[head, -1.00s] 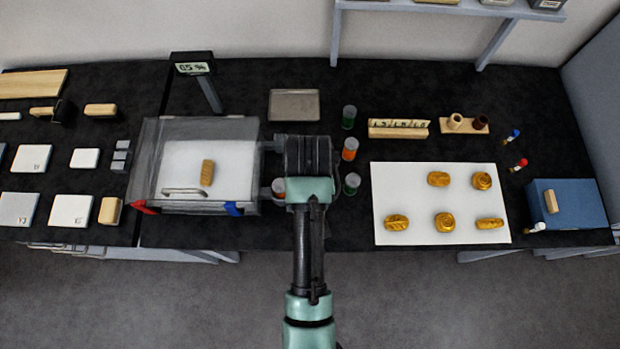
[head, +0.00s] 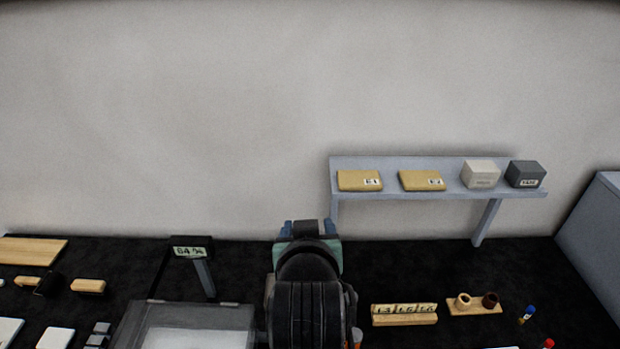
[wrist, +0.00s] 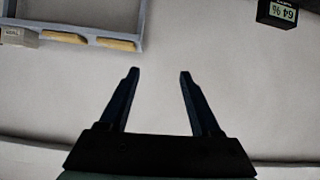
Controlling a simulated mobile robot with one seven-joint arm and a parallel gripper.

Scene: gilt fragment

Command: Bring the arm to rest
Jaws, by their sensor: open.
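My gripper (wrist: 157,75) is open and empty in the wrist view, its two dark fingers apart with only pale wall between them. In the head view my arm stands raised at the bottom middle, in front of the bench and the wall. The fingertips (head: 306,228) show only in part there, just above the wrist and against the wall's lower edge. Nothing touches the fingers in either view.
A wall shelf (head: 400,192) at right holds two tan packets and two boxes. A display post (head: 190,252) stands left of my arm, near a clear-lidded case (head: 190,325). A wooden block rack (head: 404,315) lies to the right. The wall above is bare.

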